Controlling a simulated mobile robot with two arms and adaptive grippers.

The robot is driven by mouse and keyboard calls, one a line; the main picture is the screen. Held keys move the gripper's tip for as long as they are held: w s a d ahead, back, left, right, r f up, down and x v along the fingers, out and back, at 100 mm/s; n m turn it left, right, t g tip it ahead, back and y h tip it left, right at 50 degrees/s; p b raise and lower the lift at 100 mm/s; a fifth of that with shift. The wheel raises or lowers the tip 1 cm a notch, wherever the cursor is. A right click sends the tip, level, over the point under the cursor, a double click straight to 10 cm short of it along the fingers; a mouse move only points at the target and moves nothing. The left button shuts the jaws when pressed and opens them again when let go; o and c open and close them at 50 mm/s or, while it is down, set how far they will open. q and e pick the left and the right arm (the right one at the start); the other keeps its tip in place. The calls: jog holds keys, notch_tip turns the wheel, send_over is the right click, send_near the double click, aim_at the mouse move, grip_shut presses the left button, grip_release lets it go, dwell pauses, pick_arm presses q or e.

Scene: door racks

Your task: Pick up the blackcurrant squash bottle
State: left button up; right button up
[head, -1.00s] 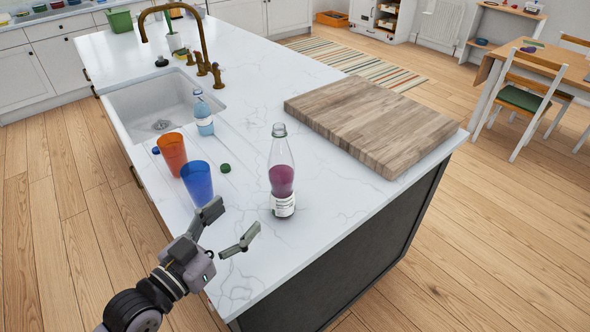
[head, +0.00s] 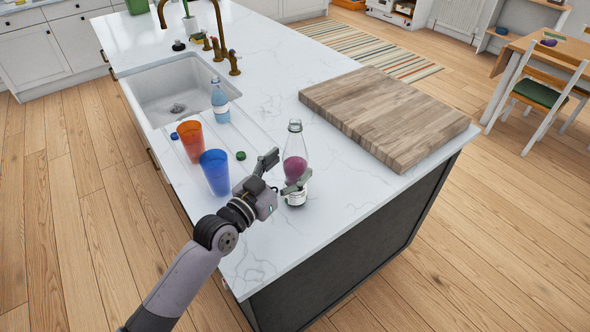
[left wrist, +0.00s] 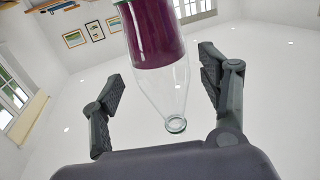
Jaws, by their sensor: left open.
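The blackcurrant squash bottle (head: 295,164) is clear, part filled with purple liquid, with a white label low down. It stands upright on the white marble worktop (head: 345,210), with no cap on its mouth. My left gripper (head: 284,172) is open at the bottle, one finger at its left and the other across its lower front. In the left wrist view, the bottle (left wrist: 155,45) appears neck down between the two spread fingers, with a visible gap on each side. My right gripper is not in view.
A blue cup (head: 215,173) and an orange cup (head: 191,141) stand left of the bottle. A small blue bottle (head: 220,103) is by the sink (head: 178,90). A green cap (head: 241,155) lies nearby. A thick wooden board (head: 385,115) lies to the right.

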aim_at(288, 166)
pick_arm(q)
jog(key=x, duration=0.3)
jog(key=shift+w, duration=0.15)
jog(key=shift+c, duration=0.7)
jog(key=shift+r, duration=0.15)
jog(key=c, duration=1.4)
